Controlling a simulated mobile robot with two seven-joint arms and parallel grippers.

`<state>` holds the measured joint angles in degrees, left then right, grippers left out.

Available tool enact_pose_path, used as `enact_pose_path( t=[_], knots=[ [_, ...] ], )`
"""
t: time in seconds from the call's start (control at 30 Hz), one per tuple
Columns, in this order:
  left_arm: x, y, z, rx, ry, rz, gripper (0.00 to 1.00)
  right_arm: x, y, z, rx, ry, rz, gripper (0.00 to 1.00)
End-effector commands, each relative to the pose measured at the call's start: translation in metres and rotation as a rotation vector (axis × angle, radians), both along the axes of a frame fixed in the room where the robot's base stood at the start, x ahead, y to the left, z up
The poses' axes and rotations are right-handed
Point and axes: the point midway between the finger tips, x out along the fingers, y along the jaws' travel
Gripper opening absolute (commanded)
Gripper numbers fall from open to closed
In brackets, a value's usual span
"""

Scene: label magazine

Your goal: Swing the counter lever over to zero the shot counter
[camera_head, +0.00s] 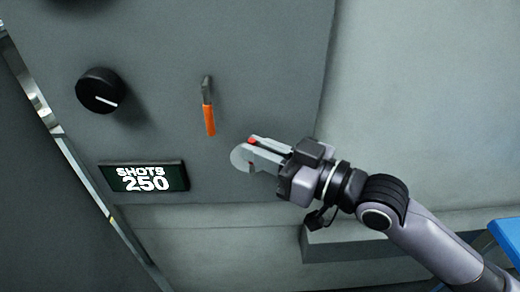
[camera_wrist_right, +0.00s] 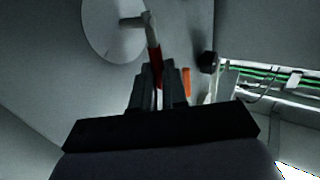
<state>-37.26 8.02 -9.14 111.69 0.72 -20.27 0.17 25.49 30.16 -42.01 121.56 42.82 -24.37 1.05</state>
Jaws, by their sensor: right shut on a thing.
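The shot counter (camera_head: 144,177) is a dark display reading "SHOTS 250" on the grey panel. A lever with an orange grip (camera_head: 208,119) hangs down above and right of it; it also shows in the right wrist view (camera_wrist_right: 187,82). A second lever, with a red grip (camera_wrist_right: 154,60), sits on a pale round disc (camera_head: 239,157). My right gripper (camera_head: 254,151) is shut on this red-gripped lever, whose grip runs between the fingers in the wrist view. The fingers hide part of it. Neither lever carries a readable label. My left gripper is not in view.
A black knob (camera_head: 100,91) with a white mark is at the panel's upper left. A grey ledge (camera_head: 360,241) juts out below my right arm. A blue surface (camera_head: 507,238) is at the lower right. The panel between knob and orange-gripped lever is clear.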

Motion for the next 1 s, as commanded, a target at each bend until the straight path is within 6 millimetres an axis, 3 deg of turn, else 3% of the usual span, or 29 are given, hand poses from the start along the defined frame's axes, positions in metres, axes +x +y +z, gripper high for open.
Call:
enact_pose_path(
  t=[0.27,0.6,1.0],
  knots=[
    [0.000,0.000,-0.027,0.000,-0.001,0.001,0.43,0.000,-0.006,-0.009,0.121,-0.001,0.001,0.00],
    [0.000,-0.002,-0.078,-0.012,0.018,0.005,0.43,0.000,-0.020,-0.020,0.425,0.002,0.001,0.00],
    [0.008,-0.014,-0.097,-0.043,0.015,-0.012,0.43,0.000,-0.033,-0.030,0.761,0.001,0.000,0.00]
  ],
)
